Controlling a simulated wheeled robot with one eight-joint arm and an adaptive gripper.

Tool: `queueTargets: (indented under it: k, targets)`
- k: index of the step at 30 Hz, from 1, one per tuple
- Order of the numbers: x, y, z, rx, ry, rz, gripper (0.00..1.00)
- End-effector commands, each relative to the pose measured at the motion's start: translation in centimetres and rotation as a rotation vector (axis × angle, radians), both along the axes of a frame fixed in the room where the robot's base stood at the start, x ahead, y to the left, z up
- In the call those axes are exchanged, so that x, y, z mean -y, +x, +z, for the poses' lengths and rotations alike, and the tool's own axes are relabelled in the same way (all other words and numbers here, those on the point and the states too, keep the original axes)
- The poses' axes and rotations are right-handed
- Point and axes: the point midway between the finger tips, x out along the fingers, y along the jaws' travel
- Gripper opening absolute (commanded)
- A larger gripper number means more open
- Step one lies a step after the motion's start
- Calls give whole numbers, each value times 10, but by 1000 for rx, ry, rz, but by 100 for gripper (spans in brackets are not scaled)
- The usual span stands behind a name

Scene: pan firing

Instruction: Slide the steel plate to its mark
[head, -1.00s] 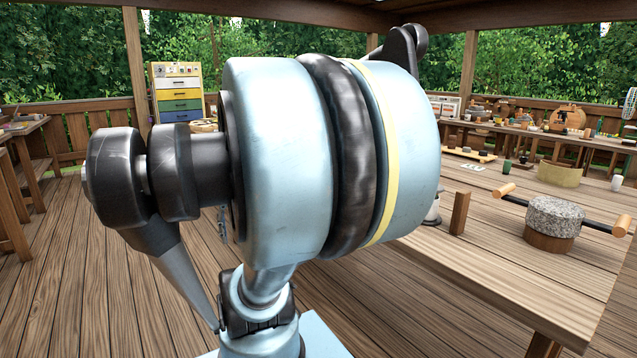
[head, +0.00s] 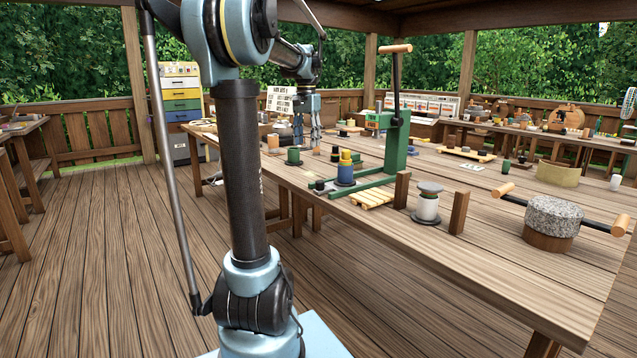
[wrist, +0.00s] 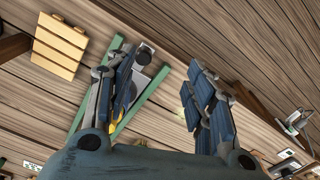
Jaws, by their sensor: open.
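My gripper (head: 315,132) hangs fingers-down over the far left part of the long workbench, left of the green lever press (head: 393,140). In the wrist view my gripper (wrist: 160,64) is open, with nothing between its two blue fingers. A grey, flat metal piece (wrist: 141,82), which may be the steel plate, shows beside and partly behind the left finger, between the press's green rails. A dark round part (wrist: 145,53) is at its upper end. In the head view a blue and yellow stack (head: 345,170) stands at the press base. I cannot make out the mark.
A slatted wooden pallet (head: 372,199) lies in front of the press. A green cup (head: 293,156) stands left of the press. A stone block with handles (head: 553,217) is at right.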

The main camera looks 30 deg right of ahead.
Motion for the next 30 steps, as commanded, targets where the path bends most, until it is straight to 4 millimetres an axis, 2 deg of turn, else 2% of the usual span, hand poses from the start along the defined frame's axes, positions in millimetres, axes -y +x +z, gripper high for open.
queueTargets:
  k: [1,3,6,13,17,30]
  targets:
    - [18,1,3,-4,4,-33,49]
    - [34,2,6,-8,8,-68,49]
    - [49,3,8,-11,11,-99,49]
    - [58,3,-2,-13,13,-118,49]
    - [57,3,-20,-13,12,-117,49]
    - [57,3,-98,-13,12,-115,49]
